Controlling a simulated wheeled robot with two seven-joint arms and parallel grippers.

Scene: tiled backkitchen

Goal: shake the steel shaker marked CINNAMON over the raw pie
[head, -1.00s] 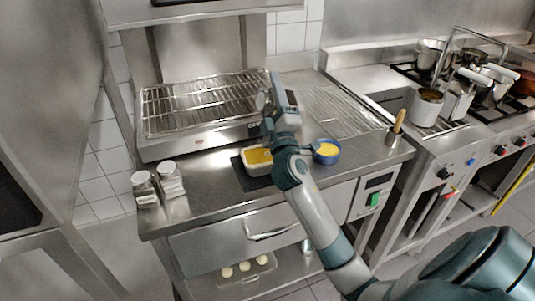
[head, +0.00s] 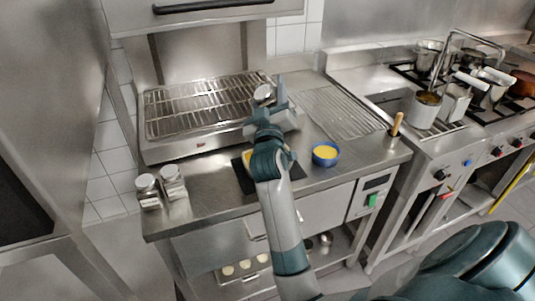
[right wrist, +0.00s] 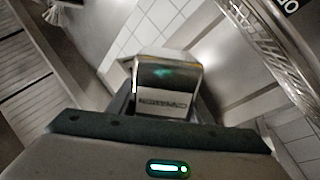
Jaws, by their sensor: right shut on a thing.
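My right gripper (head: 272,96) is shut on a steel shaker (head: 263,93) and holds it above the counter, by the rack's right end. In the right wrist view the shaker (right wrist: 166,76) fills the middle; its pale label shows dark letters, apparently CINNAMON, seen upside down. The raw pie (head: 248,158), a pale dish with yellow filling, is on a dark mat (head: 243,179) and mostly hidden behind my right forearm. The shaker is behind the pie in the head view. My left gripper is not in view.
A blue bowl (head: 326,154) of yellow stuff stands right of the pie. A wire-racked steel unit (head: 205,110) is behind. A brush pot (head: 393,138) is at right; pots (head: 425,108) stand at the stove.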

